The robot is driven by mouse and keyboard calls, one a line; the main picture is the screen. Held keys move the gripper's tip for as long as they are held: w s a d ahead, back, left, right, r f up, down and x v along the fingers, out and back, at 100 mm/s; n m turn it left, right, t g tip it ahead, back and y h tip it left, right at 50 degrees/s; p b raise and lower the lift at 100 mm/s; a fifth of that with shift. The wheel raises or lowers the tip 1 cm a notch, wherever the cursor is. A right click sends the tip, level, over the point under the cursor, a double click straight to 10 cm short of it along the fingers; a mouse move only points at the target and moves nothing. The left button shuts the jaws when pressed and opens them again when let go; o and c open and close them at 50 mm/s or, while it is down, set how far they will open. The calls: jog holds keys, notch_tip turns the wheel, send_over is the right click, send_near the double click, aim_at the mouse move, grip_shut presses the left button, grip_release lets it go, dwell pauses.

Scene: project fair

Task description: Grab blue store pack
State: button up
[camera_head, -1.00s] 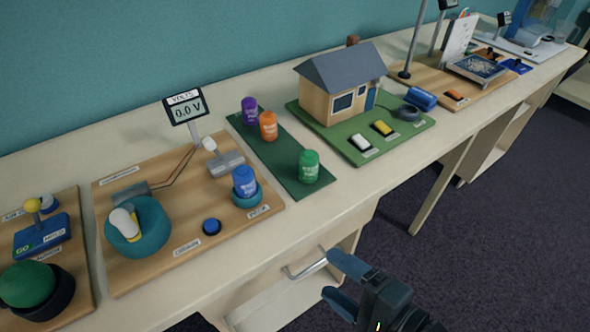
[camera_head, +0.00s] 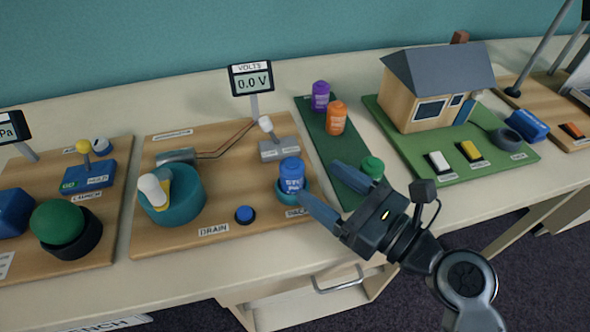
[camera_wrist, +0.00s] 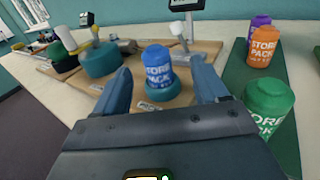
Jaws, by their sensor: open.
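The blue store pack (camera_head: 291,177) stands upright in a teal round holder (camera_head: 308,190) at the right end of a wooden board. In the wrist view the blue pack (camera_wrist: 158,71) shows between my two fingers, just beyond their tips, above its teal holder (camera_wrist: 160,91). My gripper (camera_head: 329,188) is open and empty, reaching in from the right, close to the pack's right side. In the head view the near fingertip overlaps the holder's edge; I cannot tell whether it touches.
Green (camera_head: 372,168), orange (camera_head: 336,118) and purple (camera_head: 320,96) packs stand on a dark green mat right of the board. A volt meter (camera_head: 251,80) reading 0.0 V rises behind. A blue button (camera_head: 245,214) and teal bowl (camera_head: 174,196) lie left. A model house (camera_head: 437,85) stands further right.

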aim_at(301, 173)
jog(key=x, duration=0.3)
jog(key=p+x, duration=0.1)
jog(key=x, duration=0.3)
jog(key=shift+s+a, duration=0.1)
jog(key=shift+a, duration=0.35)
jog(key=c, duration=1.2)
